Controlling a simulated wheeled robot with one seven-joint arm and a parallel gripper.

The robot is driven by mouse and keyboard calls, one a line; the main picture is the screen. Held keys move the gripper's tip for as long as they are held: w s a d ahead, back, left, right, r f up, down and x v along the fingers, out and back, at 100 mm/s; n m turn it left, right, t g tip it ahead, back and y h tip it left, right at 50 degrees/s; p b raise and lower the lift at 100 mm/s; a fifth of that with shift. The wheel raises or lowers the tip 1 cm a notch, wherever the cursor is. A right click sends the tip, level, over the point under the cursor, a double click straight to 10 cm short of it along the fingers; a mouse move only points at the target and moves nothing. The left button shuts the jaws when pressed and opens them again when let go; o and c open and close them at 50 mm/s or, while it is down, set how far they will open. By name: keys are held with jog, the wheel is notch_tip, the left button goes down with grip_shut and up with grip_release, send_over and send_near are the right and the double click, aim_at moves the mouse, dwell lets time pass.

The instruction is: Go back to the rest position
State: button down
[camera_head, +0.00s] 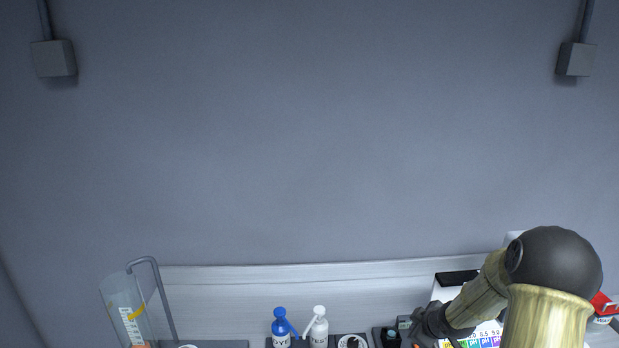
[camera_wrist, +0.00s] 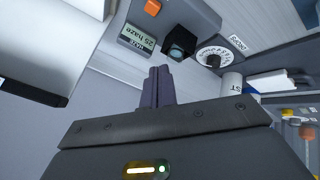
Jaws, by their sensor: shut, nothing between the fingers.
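My gripper shows in the wrist view (camera_wrist: 158,88) with its two dark fingers together and nothing between them. The fingers point toward a grey bench device with a small display (camera_wrist: 140,38) that reads something like "25 haze". In the head view my arm comes in at the lower right, bent over the bench. The gripper end there is dark and low, and its fingertips are not clear.
A blue bottle (camera_head: 281,330) and a white bottle (camera_head: 318,328) stand at the bench's back. A clear cylinder (camera_head: 127,310) is at left. A dial (camera_wrist: 213,56) and an orange button (camera_wrist: 152,7) show near my fingers. The wall above is bare between two grey boxes.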

jog(key=s+a+r+m+g, duration=0.1)
jog(key=s+a+r+m, duration=0.2)
jog(key=s, duration=0.4)
jog(key=s+a+r+m+g, duration=0.2)
jog(key=s+a+r+m, duration=0.1)
jog(key=s+a, duration=0.3)
jog(key=s+a+r+m+g+h, duration=0.1)
jog(key=s+a+r+m, duration=0.2)
jog(key=s, duration=0.7)
jog(key=shift+s+a+r+m+g, duration=0.15)
jog(key=shift+a+r+m+g, duration=0.2)
jog(key=shift+a, duration=0.85)
